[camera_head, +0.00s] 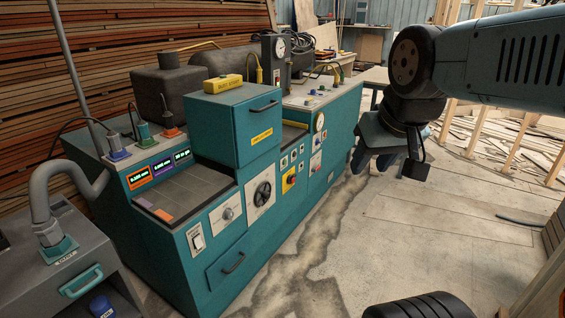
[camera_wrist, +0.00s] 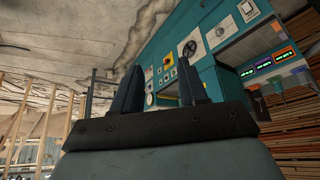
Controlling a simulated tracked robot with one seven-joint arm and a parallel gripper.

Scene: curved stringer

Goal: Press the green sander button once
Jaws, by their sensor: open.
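The teal sander machine (camera_head: 235,215) stands at left centre in the head view, with its control front facing right. Small buttons and dials (camera_head: 292,157) sit on that front, around a yellow panel (camera_head: 289,180) with a red knob. The yellow panel also shows in the wrist view (camera_wrist: 168,61). I cannot make out which small control is the green button. My gripper (camera_head: 372,162) is raised to the right of the machine, apart from it. In the wrist view my gripper (camera_wrist: 160,90) is open and empty, its two dark fingers pointing towards the machine front and hiding part of it.
A grey unit with a hose (camera_head: 60,245) stands at the left. A yellow box (camera_head: 222,84) lies on top of the machine. Stacked boards (camera_head: 130,45) line the back left. The concrete floor (camera_head: 400,240) right of the machine is mostly clear; wooden studs stand at the far right.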

